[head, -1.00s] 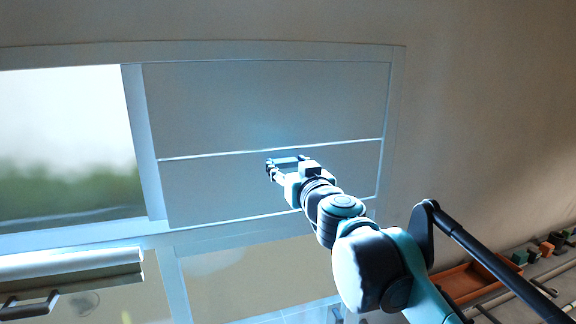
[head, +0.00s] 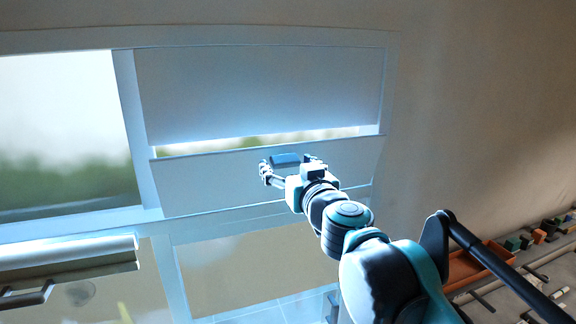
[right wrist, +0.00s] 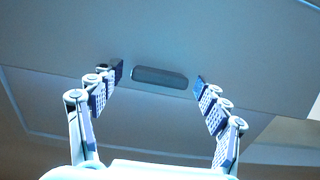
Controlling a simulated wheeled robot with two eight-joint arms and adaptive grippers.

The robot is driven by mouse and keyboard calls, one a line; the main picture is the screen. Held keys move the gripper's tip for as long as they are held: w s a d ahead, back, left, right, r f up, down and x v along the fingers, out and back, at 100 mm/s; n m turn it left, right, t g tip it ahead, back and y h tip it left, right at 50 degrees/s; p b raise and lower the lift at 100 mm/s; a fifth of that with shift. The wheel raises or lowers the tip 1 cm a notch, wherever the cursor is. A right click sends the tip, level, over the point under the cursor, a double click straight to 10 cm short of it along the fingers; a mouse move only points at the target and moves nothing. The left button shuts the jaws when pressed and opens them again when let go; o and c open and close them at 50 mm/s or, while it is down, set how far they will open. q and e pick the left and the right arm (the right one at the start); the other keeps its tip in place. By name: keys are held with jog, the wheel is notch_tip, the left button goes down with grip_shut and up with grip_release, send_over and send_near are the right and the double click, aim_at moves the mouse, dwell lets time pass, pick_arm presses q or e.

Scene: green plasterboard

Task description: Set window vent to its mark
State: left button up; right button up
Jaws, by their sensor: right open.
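The window vent (head: 215,180) is the lower pale panel in the framed window in the head view. It is tilted, with a bright gap (head: 250,142) along its top edge. Its dark handle (head: 286,160) is a short bar, which also shows between my fingers in the right wrist view (right wrist: 160,77). My right gripper (head: 285,168) is open in front of the vent, with one finger on each side of the handle. I cannot tell whether a finger touches it. I cannot make out a mark. My left gripper is not in view.
A fixed pale panel (head: 260,90) sits above the vent. A clear pane (head: 60,130) is to the left. A protruding pale bar (head: 70,260) with a dark handle is at lower left. An orange tray (head: 478,265) and small items lie at lower right.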

jog(key=v, duration=1.2)
jog(key=s+f+n+g+b, duration=0.1)
jog(key=s+f+g+b, duration=0.15)
jog(key=f+b, duration=1.15)
jog(key=s+f+g+b, duration=0.25)
jog(key=f+b, duration=0.25)
jog(key=f, duration=1.9)
jog(key=s+d+f+m+g+h+b, duration=0.1)
jog(key=d+f+b, duration=0.3)
jog(key=f, duration=0.7)
jog(key=s+d+f+m+g+h+b, duration=0.2)
jog(key=s+d+f+b, duration=0.2)
jog(key=f, duration=0.8)
jog(key=s+d+f+m+g+h+b, duration=0.1)
jog(key=d+f+b, duration=0.4)
jog(key=f, duration=0.6)
jog(key=shift+s+f+m+g+h+b, duration=0.35)
jog(key=shift+s+g+h, duration=0.35)
jog(key=shift+s, duration=0.55)
jog(key=shift+r, duration=0.1)
